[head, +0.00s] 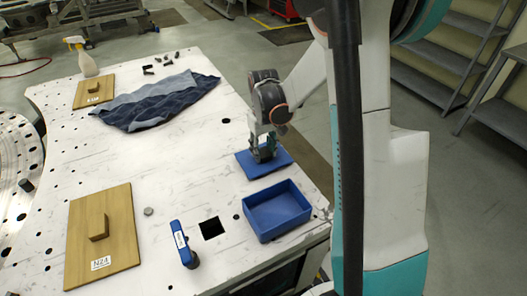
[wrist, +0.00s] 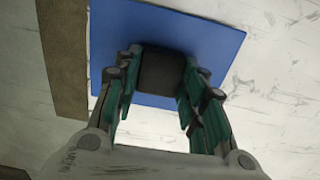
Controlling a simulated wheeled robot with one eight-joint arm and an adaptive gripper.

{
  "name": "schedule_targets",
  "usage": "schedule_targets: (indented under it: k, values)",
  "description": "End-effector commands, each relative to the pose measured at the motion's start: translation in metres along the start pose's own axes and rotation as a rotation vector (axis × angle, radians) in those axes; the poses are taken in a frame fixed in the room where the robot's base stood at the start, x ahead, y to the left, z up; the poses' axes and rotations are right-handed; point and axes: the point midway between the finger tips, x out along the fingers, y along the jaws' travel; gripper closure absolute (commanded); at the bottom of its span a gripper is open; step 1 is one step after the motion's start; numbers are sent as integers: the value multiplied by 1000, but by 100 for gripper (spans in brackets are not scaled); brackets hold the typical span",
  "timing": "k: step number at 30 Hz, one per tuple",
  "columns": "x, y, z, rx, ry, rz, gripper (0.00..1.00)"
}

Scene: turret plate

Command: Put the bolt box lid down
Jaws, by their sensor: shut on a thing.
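The bolt box lid is a flat blue plate (head: 279,160) with a dark block-shaped knob on it. In the head view it is just behind the open blue bolt box (head: 277,212), at or close above the white table top. My gripper (head: 264,152) is above the lid, with its fingers on the knob. In the wrist view the green-padded fingers of my gripper (wrist: 161,88) are shut on the dark knob (wrist: 161,72), and the blue lid (wrist: 200,35) spreads out behind it. I cannot tell whether the lid touches the table.
The white table (head: 150,165) has a square hole (head: 212,228) left of the box. A blue-handled tool (head: 183,243) stands near the hole. A wooden board with a handle (head: 118,235), a blue cloth (head: 155,101) and a spray bottle (head: 84,60) are farther left. The table's right edge is close to the lid.

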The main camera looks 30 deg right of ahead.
Motion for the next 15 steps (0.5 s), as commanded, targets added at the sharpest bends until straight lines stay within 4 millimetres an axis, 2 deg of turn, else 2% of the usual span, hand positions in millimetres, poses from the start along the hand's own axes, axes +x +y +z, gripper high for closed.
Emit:
schedule_targets:
  k: [11, 12, 15]
  values:
    - [6, 0, 0, 0, 0, 0, 88]
    - [6, 0, 0, 0, 0, 0, 60]
    - [5, 0, 0, 0, 0, 0, 42]
